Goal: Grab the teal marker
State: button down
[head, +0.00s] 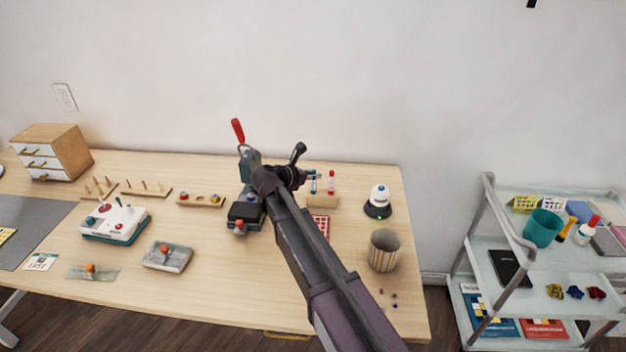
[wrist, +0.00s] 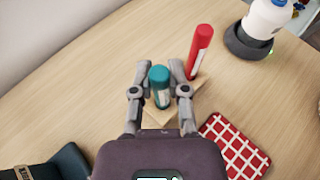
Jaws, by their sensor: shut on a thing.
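The teal marker (wrist: 159,85) stands upright between my gripper's fingers in the wrist view, with its teal cap up. My gripper (wrist: 160,93) is shut on it, one finger on each side. A light wooden block (wrist: 201,84) lies below and behind the marker. Whether the marker's lower end is still in the block is hidden. In the head view the teal marker (head: 313,184) is a small spot beside my gripper (head: 304,182), partly hidden by my arm.
A red checked cloth (wrist: 235,146) lies to the right. A white bottle on a dark base (head: 378,201) and a striped cup (head: 384,251) stand right of my arm. A dark machine (head: 245,212) stands left.

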jog(key=shift+r, duration=0.2)
notch_tip(320, 180, up, 10)
jog(key=p, duration=1)
jog(key=shift+f, duration=0.2)
dwell(0.3)
